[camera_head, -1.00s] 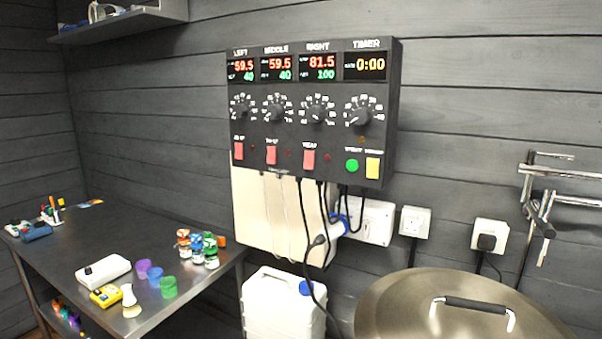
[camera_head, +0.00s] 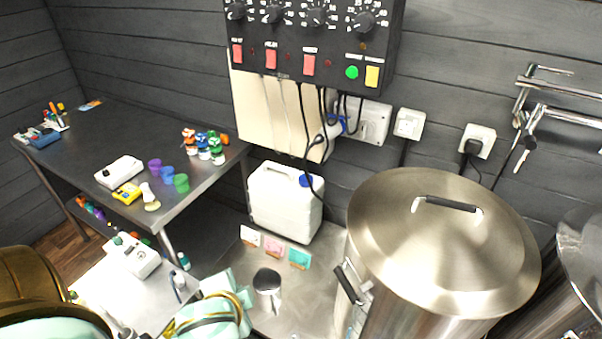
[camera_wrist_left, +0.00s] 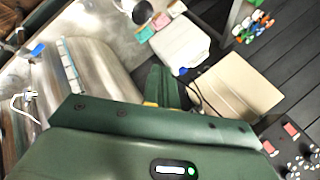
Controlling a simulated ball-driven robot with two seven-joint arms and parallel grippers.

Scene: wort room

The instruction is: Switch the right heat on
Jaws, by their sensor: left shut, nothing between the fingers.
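The black control panel (camera_head: 345,62) is on the back wall in the head view, its top cut off. The right heat switch (camera_head: 309,65) is the third red rocker from the left. The small red lamp (camera_head: 329,61) beside it looks dark. I cannot tell the rocker's tilt. In the left wrist view the panel (camera_wrist_left: 284,150) is at the lower right, turned over, with two red switches visible; my gripper body hides the rest. My left gripper (camera_wrist_left: 165,80) shows there as dark green fingers, shut and empty, apart from the panel. My right gripper is not seen.
A white jug (camera_head: 286,203) stands below the panel. A large lidded pot (camera_head: 440,240) stands to the right. Black cables (camera_head: 325,105) hang under the panel. A dark table (camera_head: 120,140) with small items is at left. Wall sockets (camera_head: 409,123) are beside the panel.

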